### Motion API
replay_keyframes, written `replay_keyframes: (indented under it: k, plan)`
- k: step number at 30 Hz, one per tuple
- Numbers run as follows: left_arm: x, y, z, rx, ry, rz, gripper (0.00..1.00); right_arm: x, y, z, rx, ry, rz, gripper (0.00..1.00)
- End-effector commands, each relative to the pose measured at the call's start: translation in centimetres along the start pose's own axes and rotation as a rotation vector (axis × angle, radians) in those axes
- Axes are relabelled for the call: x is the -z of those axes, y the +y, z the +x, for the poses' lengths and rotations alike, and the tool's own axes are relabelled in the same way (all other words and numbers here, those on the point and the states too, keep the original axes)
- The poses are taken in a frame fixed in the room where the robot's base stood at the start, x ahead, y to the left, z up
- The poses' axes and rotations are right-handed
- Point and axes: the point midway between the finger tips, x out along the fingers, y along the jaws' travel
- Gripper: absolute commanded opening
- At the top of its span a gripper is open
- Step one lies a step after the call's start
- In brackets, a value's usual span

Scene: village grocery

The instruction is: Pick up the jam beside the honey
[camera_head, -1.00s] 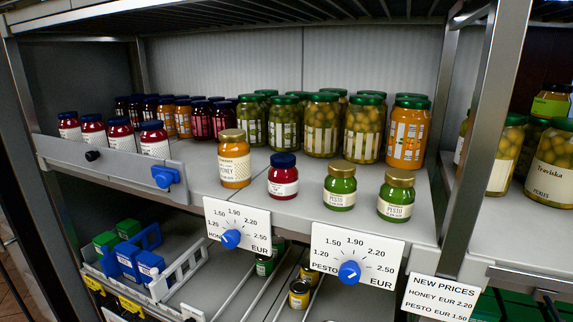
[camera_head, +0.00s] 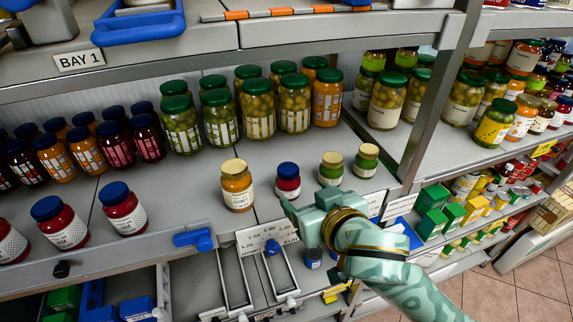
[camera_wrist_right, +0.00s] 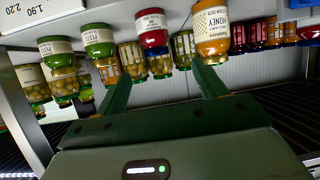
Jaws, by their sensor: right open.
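The jam, a red jar with a blue lid (camera_head: 288,181), stands upright on the shelf. The honey, an orange jar with a yellow lid (camera_head: 237,186), stands just left of it. My right gripper (camera_head: 302,208) is open and empty, close in front of the jam, at the shelf's front edge; it hides part of the shelf there. In the right wrist view, which looks upside down, the jam (camera_wrist_right: 152,32) shows beyond and between the two open fingers (camera_wrist_right: 160,78), and the honey (camera_wrist_right: 211,32) is beyond the right finger. My left gripper is not in view.
Two pesto jars (camera_head: 331,167) stand right of the jam, near my gripper. Tall olive jars (camera_head: 257,105) line up behind. More jam jars (camera_head: 123,208) stand at the left. A metal post (camera_head: 437,110) rises at the right. Price cards hang along the front edge.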

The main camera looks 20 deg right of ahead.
Motion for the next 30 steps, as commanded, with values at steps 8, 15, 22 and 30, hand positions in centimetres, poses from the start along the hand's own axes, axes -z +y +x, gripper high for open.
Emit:
replay_keyframes:
  k: [8,15,22,30]
  plan:
    - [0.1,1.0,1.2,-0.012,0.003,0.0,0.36,1.2,-0.2,3.9,0.007,0.022,0.014,0.71]
    - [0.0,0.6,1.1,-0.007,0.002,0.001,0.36,1.4,-0.2,8.9,0.008,0.022,0.016,0.71]
    - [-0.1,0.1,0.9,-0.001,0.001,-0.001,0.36,1.4,0.0,10.9,0.007,0.022,0.015,0.71]
    - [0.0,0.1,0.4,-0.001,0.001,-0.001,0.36,1.2,0.5,14.9,0.008,0.022,0.016,0.71]
